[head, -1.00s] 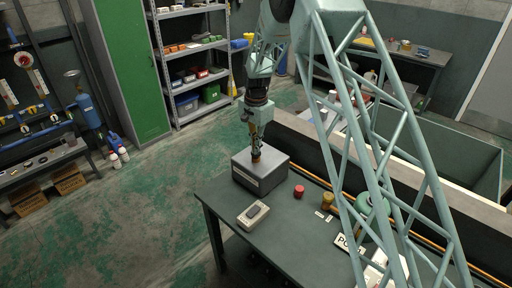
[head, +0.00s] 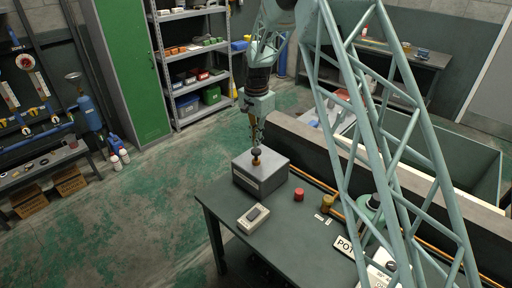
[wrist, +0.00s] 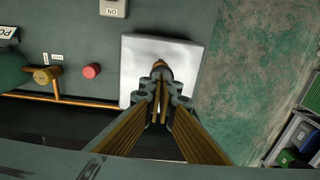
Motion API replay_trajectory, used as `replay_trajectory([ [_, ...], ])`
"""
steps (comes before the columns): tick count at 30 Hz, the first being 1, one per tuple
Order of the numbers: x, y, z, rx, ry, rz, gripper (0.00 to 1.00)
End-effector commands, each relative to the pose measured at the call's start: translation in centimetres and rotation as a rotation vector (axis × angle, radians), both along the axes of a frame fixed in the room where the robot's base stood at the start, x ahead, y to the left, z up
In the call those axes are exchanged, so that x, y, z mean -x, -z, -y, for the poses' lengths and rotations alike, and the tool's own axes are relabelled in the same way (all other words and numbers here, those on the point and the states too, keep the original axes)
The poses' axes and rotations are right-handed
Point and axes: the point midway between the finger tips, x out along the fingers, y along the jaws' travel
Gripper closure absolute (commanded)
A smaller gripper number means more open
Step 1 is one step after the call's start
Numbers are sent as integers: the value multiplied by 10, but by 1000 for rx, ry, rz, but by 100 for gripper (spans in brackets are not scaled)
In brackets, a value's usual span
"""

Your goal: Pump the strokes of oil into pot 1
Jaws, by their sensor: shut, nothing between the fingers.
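The oil pump appears to be the grey box (head: 262,178) at the far end of the green table, with a dark knob (head: 256,152) on a short brass stem on top. My gripper (head: 255,141) points down just above the knob, fingers together and empty; whether the tips touch the knob is unclear. In the wrist view the box (wrist: 185,50) lies beyond my gripper (wrist: 159,80), and a brass part (wrist: 160,64) shows at the fingertips. The green pot (head: 370,206) is partly hidden by my arm, near a sign reading "POT" (head: 346,246); its number is hidden.
A red knob (head: 299,194) and a brass valve (head: 327,204) stand between box and pot, along a copper pipe (wrist: 70,101). A grey device (head: 253,217) lies at the table's near-left side. A dark wall runs behind the table. Free floor lies left.

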Motion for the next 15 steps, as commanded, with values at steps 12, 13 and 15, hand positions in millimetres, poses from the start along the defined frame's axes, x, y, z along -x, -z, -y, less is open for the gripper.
replay_trajectory([
  [12,3,-60,0,-1,0,1,100],
  [13,3,-63,0,0,0,1,100],
  [15,4,-70,0,0,0,1,100],
])
